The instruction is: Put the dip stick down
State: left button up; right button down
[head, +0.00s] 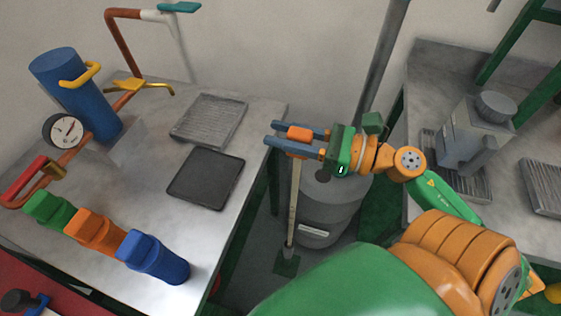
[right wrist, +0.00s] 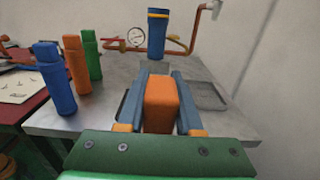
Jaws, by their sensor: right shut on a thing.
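My right gripper (head: 294,142) is shut on the orange handle of the dip stick (head: 300,133). The stick's thin, pale rod hangs down almost upright from the blue fingers, in front of a grey drum and just right of the left table's edge. In the right wrist view the orange handle (right wrist: 160,102) sits between the two blue fingers of my right gripper (right wrist: 160,85), with the table behind it. The rod is hidden there. My left gripper is not in view.
The left metal table holds a dark flat tray (head: 206,178), a ribbed grey tray (head: 208,120), green, orange and blue bottles (head: 152,256), and a blue cylinder (head: 75,92) with pipes. The grey drum (head: 330,205) stands between the tables. A grey jug (head: 475,135) stands on the right table.

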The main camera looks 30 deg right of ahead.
notch_tip(320, 180, down, 7)
jog(key=b, duration=0.1)
jog(key=shift+w, duration=0.15)
jog(key=shift+a, duration=0.1)
jog(key=c, duration=0.6)
grip_release()
